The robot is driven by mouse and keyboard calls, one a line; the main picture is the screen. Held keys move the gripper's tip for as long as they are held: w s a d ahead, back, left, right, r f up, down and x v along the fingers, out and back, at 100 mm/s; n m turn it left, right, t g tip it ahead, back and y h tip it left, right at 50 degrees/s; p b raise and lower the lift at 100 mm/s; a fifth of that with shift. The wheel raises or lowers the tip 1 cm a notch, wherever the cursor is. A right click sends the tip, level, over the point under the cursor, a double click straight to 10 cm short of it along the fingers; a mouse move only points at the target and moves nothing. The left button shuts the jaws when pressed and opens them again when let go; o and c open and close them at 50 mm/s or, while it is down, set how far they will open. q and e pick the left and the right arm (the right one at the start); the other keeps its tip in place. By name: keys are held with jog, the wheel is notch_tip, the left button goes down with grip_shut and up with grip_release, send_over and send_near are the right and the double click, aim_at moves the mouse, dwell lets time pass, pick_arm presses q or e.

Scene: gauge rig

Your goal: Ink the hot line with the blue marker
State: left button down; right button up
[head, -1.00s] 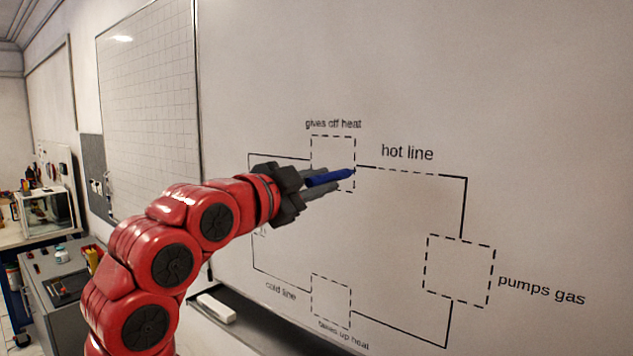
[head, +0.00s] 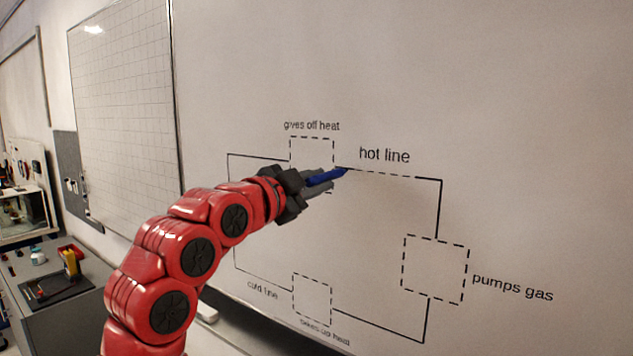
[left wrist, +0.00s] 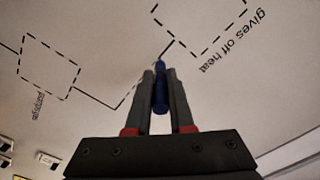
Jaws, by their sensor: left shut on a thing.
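The whiteboard (head: 540,130) carries a loop drawing. Its hot line (head: 385,173) runs along the top from the "gives off heat" box to the right corner, dashed in its middle and solid at its right end. My left gripper (head: 322,180) is shut on the blue marker (head: 329,178), which points right. The marker's tip is over the left part of the hot line; I cannot tell if it touches the board. In the left wrist view the marker (left wrist: 160,95) sits between both fingers, its tip at the line. My right gripper is out of view.
The "gives off heat" box (head: 312,138) is partly behind my gripper. The "pumps gas" box (head: 435,270) is at lower right. A gridded board (head: 125,120) hangs at left. A grey bench (head: 70,310) with small items stands lower left.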

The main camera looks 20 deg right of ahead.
pick_arm(q)
jog(key=shift+x, duration=0.9)
